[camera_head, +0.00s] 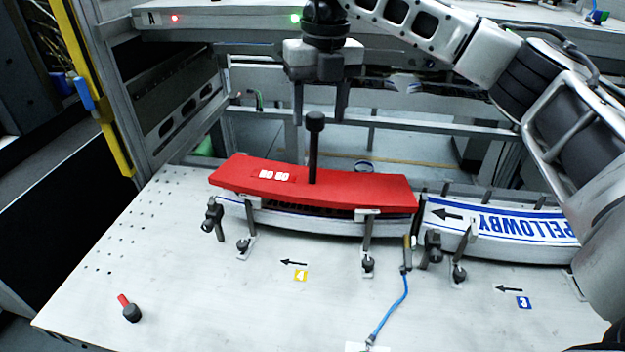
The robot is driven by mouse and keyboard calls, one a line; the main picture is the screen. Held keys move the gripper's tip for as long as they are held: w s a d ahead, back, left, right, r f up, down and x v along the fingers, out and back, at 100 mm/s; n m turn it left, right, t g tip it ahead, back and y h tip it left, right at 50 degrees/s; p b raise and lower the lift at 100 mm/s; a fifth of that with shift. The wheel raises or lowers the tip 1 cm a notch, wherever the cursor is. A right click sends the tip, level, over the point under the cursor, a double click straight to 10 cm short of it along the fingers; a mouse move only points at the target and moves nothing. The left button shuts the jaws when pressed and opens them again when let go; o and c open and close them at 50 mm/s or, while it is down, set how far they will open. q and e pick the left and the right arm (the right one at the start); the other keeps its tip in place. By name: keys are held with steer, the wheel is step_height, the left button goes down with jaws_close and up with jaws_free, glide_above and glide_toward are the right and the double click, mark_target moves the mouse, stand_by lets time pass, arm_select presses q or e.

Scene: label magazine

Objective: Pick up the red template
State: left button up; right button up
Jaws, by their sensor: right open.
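The red template (355,189) is a long, slightly curved red plate with a white-lettered label near its left end. A black upright handle (314,150) with a round knob stands on it. The template lies on top of the left label magazine (290,220) on the workbench. My right gripper (320,115) points down just above the template, with its two fingers apart. The handle's knob shows between the fingertips in this view; I cannot tell the exact depth between them. Nothing is held. My left gripper is not in view.
A second magazine (500,222) with "PELLOWBY" labels stands to the right. Clamps and posts line the front. A black-and-red knob (130,311) lies on the perforated bench (200,290) at front left. A blue cable (392,308) runs forward. A grey shelf rail (220,18) spans the back.

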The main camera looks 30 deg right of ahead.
mark_target(314, 135)
steer(key=shift+a+f+p, duration=0.2)
steer(key=shift+f, duration=1.15)
steer(key=shift+a+f+p, duration=0.2)
steer(key=shift+f, duration=1.15)
steer(key=shift+r, duration=0.1)
jaws_close()
